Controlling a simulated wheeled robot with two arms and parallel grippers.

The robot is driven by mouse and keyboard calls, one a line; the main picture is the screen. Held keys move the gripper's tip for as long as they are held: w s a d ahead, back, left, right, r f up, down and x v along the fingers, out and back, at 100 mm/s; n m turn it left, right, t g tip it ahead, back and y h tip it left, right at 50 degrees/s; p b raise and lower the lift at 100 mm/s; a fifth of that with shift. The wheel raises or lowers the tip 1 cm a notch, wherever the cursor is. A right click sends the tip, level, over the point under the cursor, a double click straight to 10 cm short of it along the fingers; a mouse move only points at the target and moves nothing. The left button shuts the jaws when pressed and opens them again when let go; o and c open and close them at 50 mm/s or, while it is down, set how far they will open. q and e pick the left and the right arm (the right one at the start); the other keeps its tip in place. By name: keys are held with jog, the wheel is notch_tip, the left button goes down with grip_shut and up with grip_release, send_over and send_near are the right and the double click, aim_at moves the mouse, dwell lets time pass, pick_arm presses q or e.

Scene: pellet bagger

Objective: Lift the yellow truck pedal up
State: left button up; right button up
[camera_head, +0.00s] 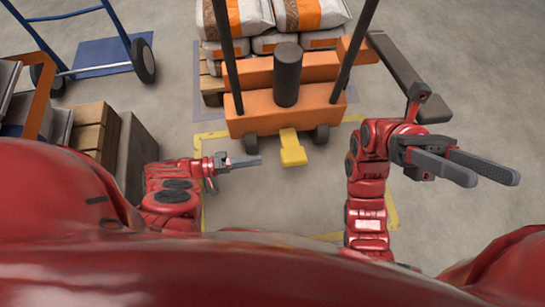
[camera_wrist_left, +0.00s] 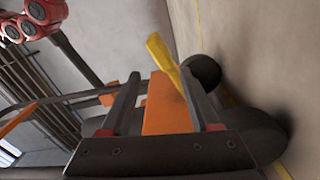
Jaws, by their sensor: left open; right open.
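The yellow pedal (camera_head: 292,150) sticks out low at the front of the orange pallet truck (camera_head: 285,108), between its dark wheels. In the left wrist view the yellow pedal (camera_wrist_left: 160,52) shows beyond the fingertips, between them in the picture. My left gripper (camera_head: 258,161) is to the left of the pedal in the head view, apart from it, with its fingers pointing right; it holds nothing. In the wrist view its fingers (camera_wrist_left: 148,90) are spread apart. My right gripper (camera_head: 492,174) is open and empty, well to the right of the pedal and truck.
Stacked white and orange bags (camera_head: 275,18) stand behind the truck on a pallet. A blue hand truck (camera_head: 95,55) is at the upper left. Wooden boxes (camera_head: 95,130) stand at the left. Yellow floor tape (camera_head: 393,205) marks the floor in front.

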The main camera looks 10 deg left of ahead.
pick_arm(q)
jog(key=shift+v, duration=0.85)
pick_arm(e)
jog(key=shift+s+d+r+n+t+h, duration=0.25)
jog(key=shift+s+d+n+t+h, duration=0.6)
jog(key=shift+s+t, duration=0.2)
jog(key=shift+a, duration=0.1)
